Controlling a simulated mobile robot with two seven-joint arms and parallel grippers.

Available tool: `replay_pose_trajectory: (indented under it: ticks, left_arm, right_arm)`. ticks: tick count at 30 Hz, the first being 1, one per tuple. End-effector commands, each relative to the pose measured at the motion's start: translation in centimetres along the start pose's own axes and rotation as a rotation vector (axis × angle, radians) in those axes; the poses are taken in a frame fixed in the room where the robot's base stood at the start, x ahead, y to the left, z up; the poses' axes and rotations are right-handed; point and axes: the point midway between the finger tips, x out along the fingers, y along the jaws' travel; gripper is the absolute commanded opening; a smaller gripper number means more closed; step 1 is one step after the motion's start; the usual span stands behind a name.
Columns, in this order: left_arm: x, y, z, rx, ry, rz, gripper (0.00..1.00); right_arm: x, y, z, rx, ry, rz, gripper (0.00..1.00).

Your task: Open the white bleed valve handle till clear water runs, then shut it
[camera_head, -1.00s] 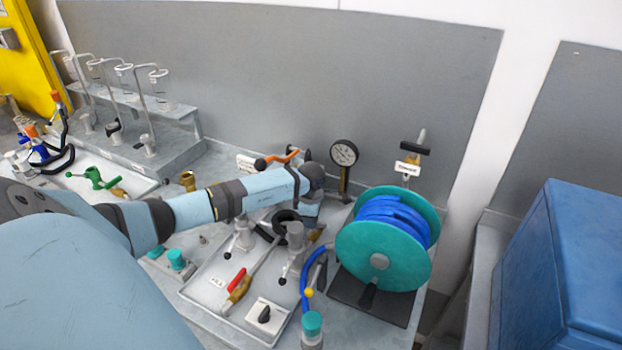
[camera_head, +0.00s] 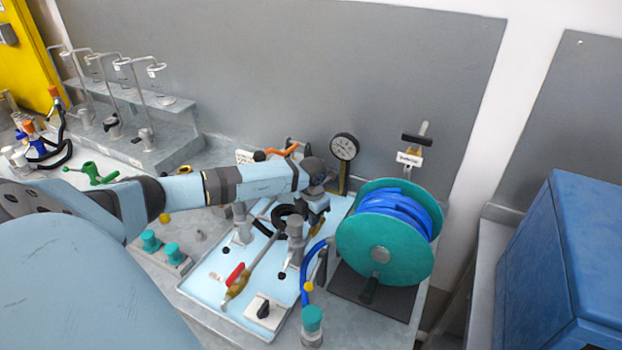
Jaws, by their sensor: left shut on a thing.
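My left arm reaches in from the left. Its gripper (camera_head: 308,218) points down over the back right of a shallow tray (camera_head: 205,290), beside a grey upright fitting (camera_head: 295,240). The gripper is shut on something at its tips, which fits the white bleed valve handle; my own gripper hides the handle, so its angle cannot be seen. The tray floor looks light blue, like a layer of liquid. No clear stream can be made out. My right gripper is out of view.
A teal reel with blue hose (camera_head: 385,245) stands close right of the gripper, with a pressure gauge (camera_head: 344,148) behind. A red-handled brass valve (camera_head: 236,280) and a black-knobbed white block (camera_head: 265,312) are at the tray's front. A blue box (camera_head: 565,270) is far right.

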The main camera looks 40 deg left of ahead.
Motion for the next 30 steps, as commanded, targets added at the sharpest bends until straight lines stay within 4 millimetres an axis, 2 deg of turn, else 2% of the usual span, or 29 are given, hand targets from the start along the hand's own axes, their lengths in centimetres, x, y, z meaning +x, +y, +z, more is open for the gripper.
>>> replay_pose_trajectory:
  ticks: [12,30]
  left_arm:
    - [-0.06,-0.31,0.07,-0.236,0.0,0.0,0.0]
    - [-0.1,-0.37,0.12,-0.288,-0.001,0.0,0.0]
  right_arm:
    - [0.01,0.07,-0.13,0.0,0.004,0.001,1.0]
    - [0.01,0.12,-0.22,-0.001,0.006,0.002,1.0]
